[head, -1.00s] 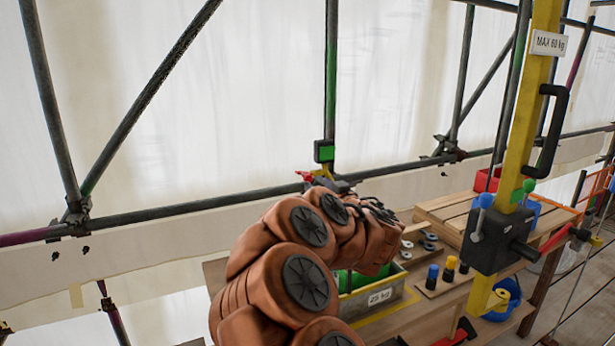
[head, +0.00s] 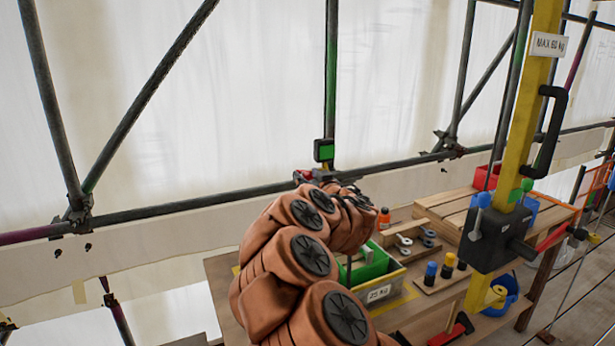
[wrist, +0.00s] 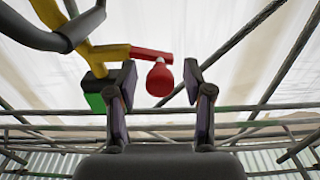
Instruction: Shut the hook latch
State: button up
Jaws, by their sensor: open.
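In the wrist view, a red lever (wrist: 140,54) with a round red knob (wrist: 160,78) extends from a yellow bar (wrist: 104,50). A dark curved bar (wrist: 40,36), possibly the hook, is at upper left. My gripper (wrist: 160,68) is open, with one finger on each side of the knob in the picture. Gaps show on both sides, and I cannot tell the depth between them. In the head view, my gripper (head: 318,176) is small below a green-faced box (head: 324,150); my arm hides most of this spot.
Dark scaffold tubes (head: 200,205) cross before white sheeting. Below right, a wooden bench holds a green bin (head: 370,268) and small parts. A yellow post (head: 530,110) with a black handle (head: 550,130) stands at right. In the wrist view, a green block (wrist: 94,92) sits beside the left finger.

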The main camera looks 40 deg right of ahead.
jog(key=shift+c, duration=0.3)
grip_shut()
jog(key=shift+f, duration=0.15)
jog(key=f+n+b, duration=0.1)
jog(key=n, duration=0.1)
jog(key=n+b, duration=0.2)
jog(key=shift+a+f, duration=0.1)
jog(key=shift+f, duration=0.3)
jog(key=shift+s+d+f+n+b, duration=0.2)
jog(key=shift+d+f+n+b, duration=0.4)
jog(key=shift+n+b, duration=1.75)
jog(key=shift+s+d+f+n+b, duration=0.2)
jog(key=shift+d+f+n+b, duration=0.4)
jog(key=shift+n+b, duration=1.8)
jog(key=shift+s+d+f+n+b, duration=0.2)
jog(key=shift+d+f+n+b, duration=0.65)
jog(key=shift+n, duration=2.7)
jog(key=shift+a+r+b, duration=0.2)
jog(key=shift+r+b, duration=0.1)
jog(key=shift+r, duration=0.05)
